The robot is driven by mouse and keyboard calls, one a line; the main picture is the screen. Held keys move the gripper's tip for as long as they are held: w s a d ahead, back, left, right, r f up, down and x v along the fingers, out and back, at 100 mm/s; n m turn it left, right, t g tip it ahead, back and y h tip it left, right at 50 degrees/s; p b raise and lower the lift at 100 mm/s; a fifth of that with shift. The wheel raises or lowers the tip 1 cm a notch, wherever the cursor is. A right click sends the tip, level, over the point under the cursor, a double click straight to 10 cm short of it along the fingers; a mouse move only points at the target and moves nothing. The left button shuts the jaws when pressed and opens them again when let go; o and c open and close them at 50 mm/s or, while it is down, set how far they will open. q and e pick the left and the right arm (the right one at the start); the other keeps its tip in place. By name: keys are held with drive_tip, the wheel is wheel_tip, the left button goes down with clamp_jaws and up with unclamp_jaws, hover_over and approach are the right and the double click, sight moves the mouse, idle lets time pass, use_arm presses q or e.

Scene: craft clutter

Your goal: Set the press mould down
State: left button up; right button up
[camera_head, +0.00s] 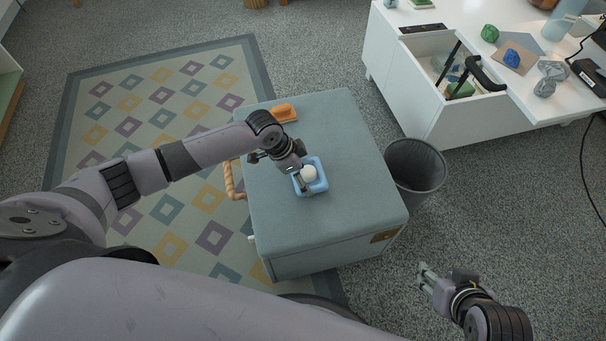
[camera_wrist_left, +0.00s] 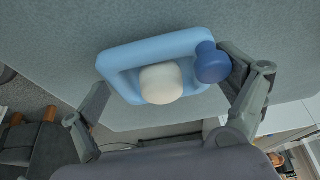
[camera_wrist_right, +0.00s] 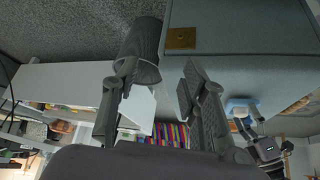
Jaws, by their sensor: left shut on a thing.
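The press mould (camera_head: 322,186), which I take to be the light blue square frame, is at the middle of the grey-green padded box top (camera_head: 350,215). It also shows in the left wrist view (camera_wrist_left: 150,50). A rounded white piece (camera_head: 309,173) sits within the frame, and a dark blue knob (camera_wrist_left: 213,63) is at its right side in the left wrist view. Whether the mould touches the box top, I cannot tell. My right gripper (camera_head: 425,283) is open and empty, right of the box.
An orange-handled tool (camera_head: 284,113) lies at the box's far edge. A dark bin (camera_head: 416,165) stands right of the box. A white cabinet (camera_head: 425,105) has an open drawer holding clutter. A patterned rug (camera_head: 160,120) lies left. The box top around the mould is mostly clear.

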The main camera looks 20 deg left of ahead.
use_arm(q)
drive_tip(key=shift+f, duration=0.3)
use_arm(e)
drive_tip(key=shift+w+a+r+t, duration=0.15)
drive_tip(key=shift+w+r+t, duration=0.15)
drive_tip(key=shift+w, duration=0.25)
use_arm(q)
drive_tip(key=shift+f, duration=0.15)
drive_tip(key=o, duration=1.1)
use_arm(e)
drive_tip(key=shift+w, duration=0.1)
